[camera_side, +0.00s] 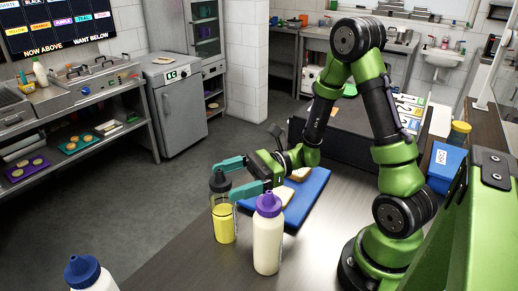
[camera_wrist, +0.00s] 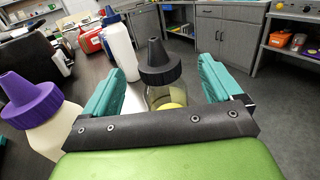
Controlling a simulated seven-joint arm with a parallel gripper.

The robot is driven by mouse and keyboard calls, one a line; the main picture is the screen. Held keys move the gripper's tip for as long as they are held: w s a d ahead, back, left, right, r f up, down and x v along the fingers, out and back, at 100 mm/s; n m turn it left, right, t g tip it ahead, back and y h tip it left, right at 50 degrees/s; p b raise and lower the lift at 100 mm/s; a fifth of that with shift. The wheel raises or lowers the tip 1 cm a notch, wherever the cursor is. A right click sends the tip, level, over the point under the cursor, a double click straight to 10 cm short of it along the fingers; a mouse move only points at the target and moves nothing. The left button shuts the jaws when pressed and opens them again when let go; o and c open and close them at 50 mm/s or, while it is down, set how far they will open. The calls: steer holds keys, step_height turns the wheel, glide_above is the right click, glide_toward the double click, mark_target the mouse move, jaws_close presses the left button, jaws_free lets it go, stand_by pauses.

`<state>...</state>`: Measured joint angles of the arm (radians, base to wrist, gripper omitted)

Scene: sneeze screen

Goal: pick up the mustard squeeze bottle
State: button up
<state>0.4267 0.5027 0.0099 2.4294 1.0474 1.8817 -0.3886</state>
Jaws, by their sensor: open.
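The mustard squeeze bottle (camera_side: 223,224) stands upright on the counter, clear with yellow sauce in its lower part and a black nozzle cap. In the wrist view its black cap (camera_wrist: 160,66) is between my teal fingers, with the yellow sauce partly hidden behind my gripper's dark bar. My gripper (camera_side: 228,178) is open, with its fingers on either side of the bottle's upper part. In the wrist view my gripper (camera_wrist: 158,75) shows gaps between each finger and the cap.
A white bottle with a purple cap (camera_side: 267,240) stands close beside my gripper. A white bottle with a blue cap (camera_side: 90,278) is at the bottom left. A blue board (camera_side: 312,188) with bread lies behind. A blue box (camera_side: 446,166) sits at the right.

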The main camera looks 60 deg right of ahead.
mark_target(223, 214)
step_height(223, 214, down, 10)
steer(key=shift+r, duration=0.1)
steer(key=shift+x, duration=1.2)
steer(key=shift+w+a, duration=0.15)
steer(key=shift+a, duration=0.15)
steer(key=c, duration=1.2)
steer(key=shift+c, duration=0.2)
steer(key=shift+r, duration=0.15)
